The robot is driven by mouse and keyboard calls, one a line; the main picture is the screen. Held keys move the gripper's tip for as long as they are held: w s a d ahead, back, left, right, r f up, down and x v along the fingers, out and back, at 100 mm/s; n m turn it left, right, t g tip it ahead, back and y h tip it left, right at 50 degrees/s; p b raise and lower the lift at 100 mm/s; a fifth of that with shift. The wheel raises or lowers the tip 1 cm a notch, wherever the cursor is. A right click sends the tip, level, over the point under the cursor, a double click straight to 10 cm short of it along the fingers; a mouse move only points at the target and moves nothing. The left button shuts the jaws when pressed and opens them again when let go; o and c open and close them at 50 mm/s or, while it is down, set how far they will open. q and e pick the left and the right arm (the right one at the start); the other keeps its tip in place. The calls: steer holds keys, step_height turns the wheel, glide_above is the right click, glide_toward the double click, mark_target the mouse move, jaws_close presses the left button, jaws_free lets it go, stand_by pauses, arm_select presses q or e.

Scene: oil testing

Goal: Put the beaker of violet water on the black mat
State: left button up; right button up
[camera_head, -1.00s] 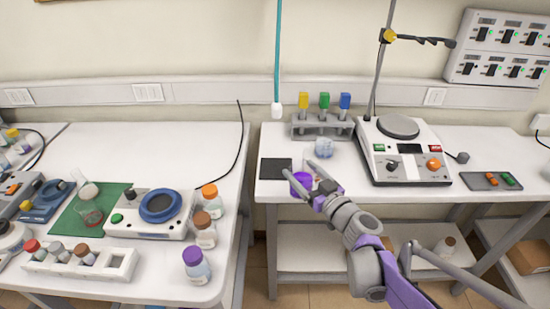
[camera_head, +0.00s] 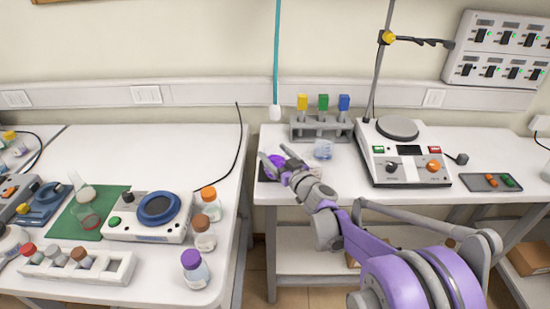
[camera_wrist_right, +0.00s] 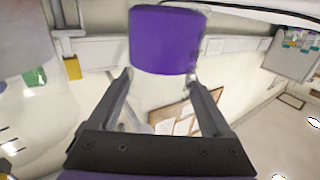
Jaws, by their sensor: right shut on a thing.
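The beaker of violet water (camera_head: 276,160) is at the left end of the right-hand bench, over the black mat (camera_head: 263,173). My right gripper (camera_head: 274,158) is shut on it, with a finger on each side. In the right wrist view the violet water (camera_wrist_right: 166,40) shows between and beyond the fingertips of my right gripper (camera_wrist_right: 160,77). The gripper and beaker cover most of the mat. I cannot tell whether the beaker's base touches the mat. My left gripper is not in view.
A beaker of pale blue liquid (camera_head: 323,149) stands close to the right of my gripper. A rack with coloured tubes (camera_head: 318,128) is behind it. A hotplate stirrer (camera_head: 404,155) stands further right. A gap separates this bench from the left bench (camera_head: 190,150).

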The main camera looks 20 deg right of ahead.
steer(key=shift+f, duration=0.55)
steer(key=shift+f, duration=0.1)
steer(key=o, duration=1.5)
steer(key=shift+c, duration=0.2)
